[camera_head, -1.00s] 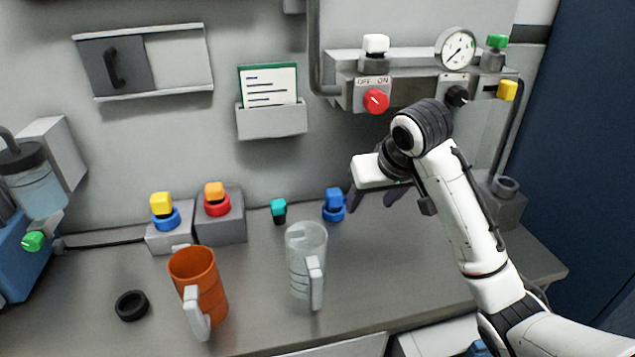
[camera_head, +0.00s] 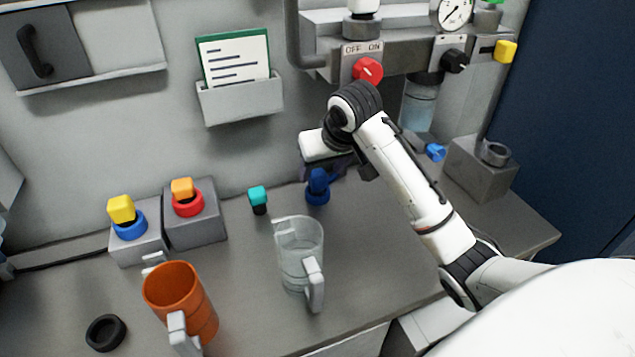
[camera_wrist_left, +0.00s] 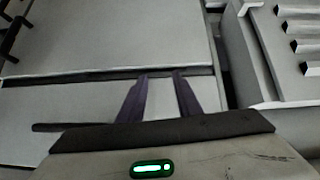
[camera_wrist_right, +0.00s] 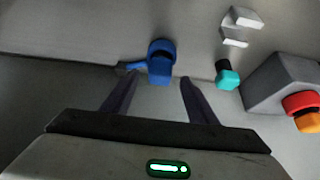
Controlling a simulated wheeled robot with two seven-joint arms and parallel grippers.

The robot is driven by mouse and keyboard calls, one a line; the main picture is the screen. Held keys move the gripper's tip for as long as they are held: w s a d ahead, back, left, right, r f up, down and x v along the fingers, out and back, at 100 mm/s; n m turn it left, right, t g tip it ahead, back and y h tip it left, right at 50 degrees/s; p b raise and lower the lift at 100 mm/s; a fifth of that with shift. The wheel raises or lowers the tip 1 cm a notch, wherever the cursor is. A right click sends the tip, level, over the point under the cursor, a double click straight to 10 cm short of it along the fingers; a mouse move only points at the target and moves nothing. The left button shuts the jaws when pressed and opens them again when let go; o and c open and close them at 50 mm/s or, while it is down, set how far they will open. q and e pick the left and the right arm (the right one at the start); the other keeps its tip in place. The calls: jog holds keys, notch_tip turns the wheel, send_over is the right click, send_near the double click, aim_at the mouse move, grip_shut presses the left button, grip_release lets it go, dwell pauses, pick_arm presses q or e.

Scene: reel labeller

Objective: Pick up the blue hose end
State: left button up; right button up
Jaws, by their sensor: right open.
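A blue piece with a block-like top and round blue collar (camera_head: 318,187) stands on the counter near the back wall. It also shows in the right wrist view (camera_wrist_right: 161,60), ahead of and between my right fingertips. A second blue piece (camera_head: 436,152) lies farther right by the wall. I cannot tell for certain which is the hose end. My right gripper (camera_head: 325,172) is open and empty, just above and behind the first blue piece in the head view; its dark fingers (camera_wrist_right: 160,78) are apart. My left gripper (camera_wrist_left: 161,75) is open and empty, outside the head view.
A clear jug (camera_head: 300,255) and an orange jug (camera_head: 182,300) stand in front. A teal-topped piece (camera_head: 258,200) stands left of the blue one. Grey blocks (camera_head: 195,225) hold coloured pieces. A valve panel (camera_head: 405,45) juts from the wall above.

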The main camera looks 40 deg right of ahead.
aim_at(319, 175)
jog(key=x, duration=0.3)
jog(key=shift+w+f, duration=0.1)
jog(key=shift+f, duration=0.25)
jog(key=c, duration=1)
jog(key=shift+c, duration=1)
jog(key=shift+r, duration=0.15)
